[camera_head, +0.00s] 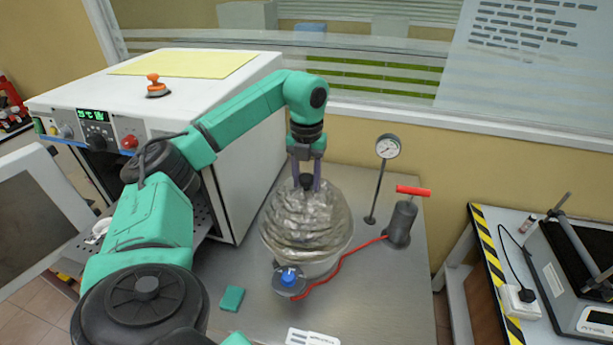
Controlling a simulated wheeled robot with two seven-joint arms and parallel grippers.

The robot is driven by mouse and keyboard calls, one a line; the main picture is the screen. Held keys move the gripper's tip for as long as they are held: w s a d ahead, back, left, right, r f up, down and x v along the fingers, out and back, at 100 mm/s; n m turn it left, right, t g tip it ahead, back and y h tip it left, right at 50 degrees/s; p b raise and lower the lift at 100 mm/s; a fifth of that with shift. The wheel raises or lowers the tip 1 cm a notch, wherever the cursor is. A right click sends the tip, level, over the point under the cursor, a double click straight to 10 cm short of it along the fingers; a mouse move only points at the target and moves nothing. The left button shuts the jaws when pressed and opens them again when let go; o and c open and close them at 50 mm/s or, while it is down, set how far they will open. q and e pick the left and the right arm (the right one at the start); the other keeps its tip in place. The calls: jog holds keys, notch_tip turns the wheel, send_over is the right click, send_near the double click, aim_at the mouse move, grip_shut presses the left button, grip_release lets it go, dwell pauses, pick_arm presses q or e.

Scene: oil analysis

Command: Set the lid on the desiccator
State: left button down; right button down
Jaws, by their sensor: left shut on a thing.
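The desiccator lid (306,222) is a clear, domed piece with a dark knob on top, in the middle of the head view. My left gripper (306,182) points down and is shut on the lid's knob. The desiccator (322,268) is a pale, round vessel on the metal table, directly below the lid. From this view I cannot tell whether the lid touches the rim or hangs just above it. A blue-knobbed valve (289,278) sits at the vessel's front. My right gripper is not in view.
A red hose (345,257) runs from the valve to a grey pump (401,222) with a red handle. A pressure gauge (387,147) stands behind. A white oven (225,150) with its door open is on the left. A green block (232,298) lies in front.

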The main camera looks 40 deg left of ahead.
pick_arm(q)
jog(key=shift+r, duration=0.1)
jog(key=shift+f, duration=0.55)
jog(key=shift+c, duration=1.5)
grip_release()
jog(key=shift+d, duration=0.1)
jog(key=shift+r, duration=0.1)
